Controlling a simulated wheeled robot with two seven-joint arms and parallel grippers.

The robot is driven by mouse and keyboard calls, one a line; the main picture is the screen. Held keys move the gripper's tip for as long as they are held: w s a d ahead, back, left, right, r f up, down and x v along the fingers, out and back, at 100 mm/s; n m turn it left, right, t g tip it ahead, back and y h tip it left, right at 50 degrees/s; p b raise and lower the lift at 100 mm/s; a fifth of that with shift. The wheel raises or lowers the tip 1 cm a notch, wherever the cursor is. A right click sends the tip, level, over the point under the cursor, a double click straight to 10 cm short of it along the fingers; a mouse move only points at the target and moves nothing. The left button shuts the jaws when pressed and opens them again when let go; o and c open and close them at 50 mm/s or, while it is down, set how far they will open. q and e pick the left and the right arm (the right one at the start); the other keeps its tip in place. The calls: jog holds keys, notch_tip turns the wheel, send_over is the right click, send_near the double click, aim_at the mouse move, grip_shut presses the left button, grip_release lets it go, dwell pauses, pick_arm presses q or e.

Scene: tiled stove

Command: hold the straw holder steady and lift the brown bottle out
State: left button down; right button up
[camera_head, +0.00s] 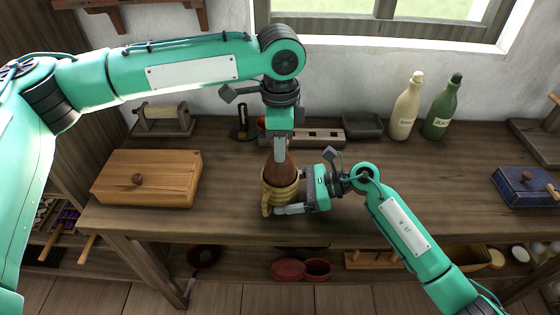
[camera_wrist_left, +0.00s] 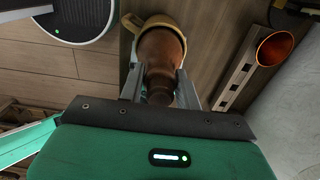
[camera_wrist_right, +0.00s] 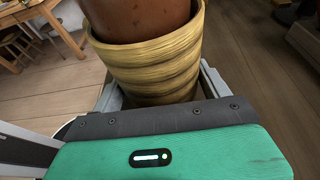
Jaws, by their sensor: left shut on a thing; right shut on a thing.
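The brown bottle (camera_head: 287,170) stands upright in the straw holder (camera_head: 272,190), a coiled yellow cup with a handle, on the wooden table. My left gripper (camera_head: 280,150) comes down from above and is shut on the bottle's neck; the left wrist view shows its fingers on both sides of the bottle (camera_wrist_left: 161,60). My right gripper (camera_head: 290,200) reaches in from the right and is shut on the straw holder, whose coils fill the right wrist view (camera_wrist_right: 150,70). The bottle's lower part is hidden inside the holder.
A wooden box with a knob (camera_head: 148,178) stands to the left. A cream bottle (camera_head: 405,110) and a green bottle (camera_head: 440,112) stand at the back right, beside a dark tray (camera_head: 362,126). A slotted wooden rack (camera_head: 320,136) lies behind the holder. A blue box (camera_head: 524,188) is far right.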

pick_arm(q)
notch_tip(320, 180, up, 10)
pick_arm(e)
jog(key=o, duration=0.8)
jog(key=shift+o, duration=0.2)
